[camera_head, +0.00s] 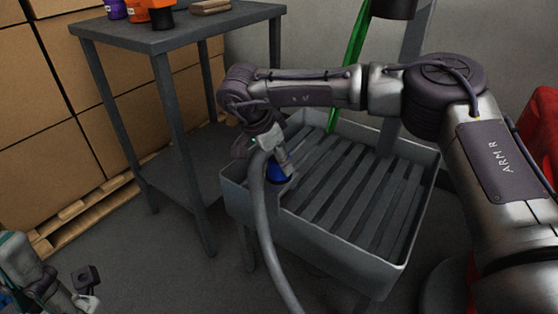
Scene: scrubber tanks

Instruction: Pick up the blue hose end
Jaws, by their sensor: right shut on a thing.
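The blue hose end (277,172) is over the left part of a grey slatted basin (413,159). It tops a grey hose (262,231) that hangs over the basin's front left rim and runs down out of the picture. My right gripper (269,150) reaches in from the right and is shut on the hose end. The fingertips are partly hidden by the hose and the wrist. Part of what seems to be my left arm (28,268) shows in the lower left corner, with its gripper (88,289) small and its jaws unclear.
A dark table (175,35) with a lower shelf stands behind left, holding a purple bottle (115,9), orange items (137,10) and a block (211,6). Boxes (60,90) stand on a pallet (80,212). A green pole (352,55) rises from the basin. A red object (540,125) is at right.

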